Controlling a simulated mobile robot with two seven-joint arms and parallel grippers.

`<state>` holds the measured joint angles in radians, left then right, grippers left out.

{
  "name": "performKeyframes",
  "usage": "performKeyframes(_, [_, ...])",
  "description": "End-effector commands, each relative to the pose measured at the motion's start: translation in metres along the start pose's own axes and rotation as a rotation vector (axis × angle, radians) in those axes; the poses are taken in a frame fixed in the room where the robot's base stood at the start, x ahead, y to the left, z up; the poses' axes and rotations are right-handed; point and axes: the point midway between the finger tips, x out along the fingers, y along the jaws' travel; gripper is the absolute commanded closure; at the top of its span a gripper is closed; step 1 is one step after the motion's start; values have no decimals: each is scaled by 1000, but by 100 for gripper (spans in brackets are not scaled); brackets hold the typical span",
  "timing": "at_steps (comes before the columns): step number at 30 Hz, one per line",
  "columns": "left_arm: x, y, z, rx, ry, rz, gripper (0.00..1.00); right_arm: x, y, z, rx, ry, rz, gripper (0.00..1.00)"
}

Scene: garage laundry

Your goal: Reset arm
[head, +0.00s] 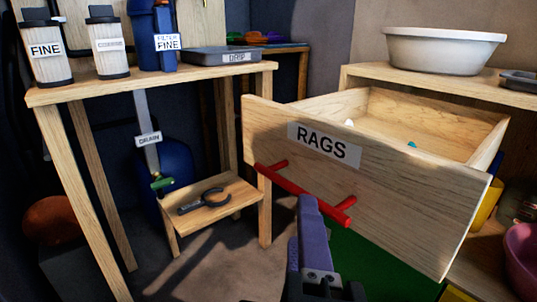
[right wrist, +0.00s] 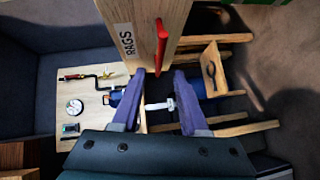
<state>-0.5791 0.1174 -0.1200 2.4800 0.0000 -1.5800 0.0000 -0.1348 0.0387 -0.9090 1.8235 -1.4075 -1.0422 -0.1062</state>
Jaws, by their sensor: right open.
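My right gripper (head: 308,212) is in front of the wooden drawer labelled RAGS (head: 420,180), close to its red bar handle (head: 305,195). In the right wrist view the two purple fingers (right wrist: 156,92) are spread apart with nothing between them. The red handle (right wrist: 161,45) lies beyond the fingertips there, not between them. The drawer stands pulled out, with a small white thing and a small teal thing partly visible inside. My left gripper is not in view.
A low stool (head: 212,205) below holds a dark hooked tool (head: 203,200). A white basin (head: 443,50) sits on the right counter. Grey floor is clear between stool and drawer.

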Motion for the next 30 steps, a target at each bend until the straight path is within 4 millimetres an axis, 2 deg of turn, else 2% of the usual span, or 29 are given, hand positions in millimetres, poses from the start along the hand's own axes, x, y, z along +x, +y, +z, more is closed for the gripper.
performKeyframes(4, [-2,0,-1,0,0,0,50,-11,0,0,1,0,0,56])
performKeyframes(13, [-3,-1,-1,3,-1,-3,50,-12,1,0,2,-1,0,56])
performKeyframes(16, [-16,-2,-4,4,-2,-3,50,-12,11,5,24,-23,-21,56])
performKeyframes(20, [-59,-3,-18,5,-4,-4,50,-16,43,28,116,-114,-110,56])
performKeyframes(23, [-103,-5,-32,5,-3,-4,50,-24,72,53,226,-219,-213,56])
performKeyframes(30, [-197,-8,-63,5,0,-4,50,-58,131,100,493,-446,-445,56])
